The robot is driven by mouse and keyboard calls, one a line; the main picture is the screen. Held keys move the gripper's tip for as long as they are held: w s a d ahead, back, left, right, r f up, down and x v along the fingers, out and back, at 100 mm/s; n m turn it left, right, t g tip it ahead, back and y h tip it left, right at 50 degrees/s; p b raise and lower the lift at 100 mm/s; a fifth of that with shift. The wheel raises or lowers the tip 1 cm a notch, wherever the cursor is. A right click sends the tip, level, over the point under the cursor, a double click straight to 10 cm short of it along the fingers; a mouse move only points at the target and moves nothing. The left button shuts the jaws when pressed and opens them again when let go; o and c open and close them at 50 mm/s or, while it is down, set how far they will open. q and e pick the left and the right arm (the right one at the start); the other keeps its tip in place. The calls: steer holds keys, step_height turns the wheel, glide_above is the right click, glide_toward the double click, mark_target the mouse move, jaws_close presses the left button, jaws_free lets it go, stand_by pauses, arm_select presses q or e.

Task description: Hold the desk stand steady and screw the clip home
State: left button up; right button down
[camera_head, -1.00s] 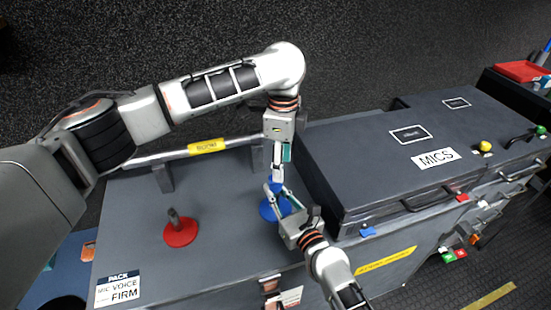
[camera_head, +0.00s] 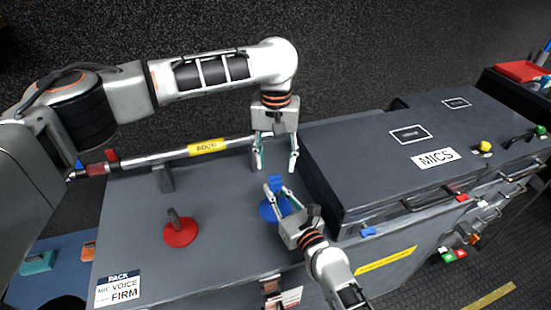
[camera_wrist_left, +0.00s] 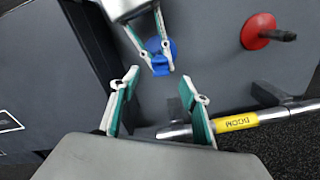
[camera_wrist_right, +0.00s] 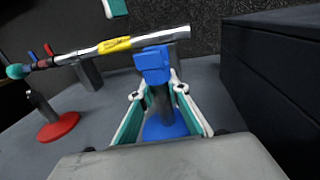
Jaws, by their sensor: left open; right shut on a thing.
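The blue desk stand (camera_head: 268,211) stands upright on the grey case top, with a round blue base and a dark stem. A blue clip (camera_head: 276,183) sits at the top of the stem, and it shows large in the right wrist view (camera_wrist_right: 153,65). My right gripper (camera_head: 277,189) is shut on the stem just below the clip. My left gripper (camera_head: 275,165) is open and empty, a little behind and above the clip. In the left wrist view its fingers (camera_wrist_left: 157,95) are spread wide, apart from the clip (camera_wrist_left: 160,62).
A red stand (camera_head: 181,232) with a bare stem stands to the left. A boom pole (camera_head: 180,152) with a yellow label lies across supports at the back. The raised dark MICS case (camera_head: 380,165) borders the stand on the right.

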mark_target(275, 180)
arm_select(q)
steer(key=shift+n, duration=0.4)
steer(key=shift+f, duration=4)
jaws_close()
steer(key=shift+c, duration=0.6)
jaws_free()
steer(key=shift+r, duration=0.1)
steer(key=shift+r, duration=2.2)
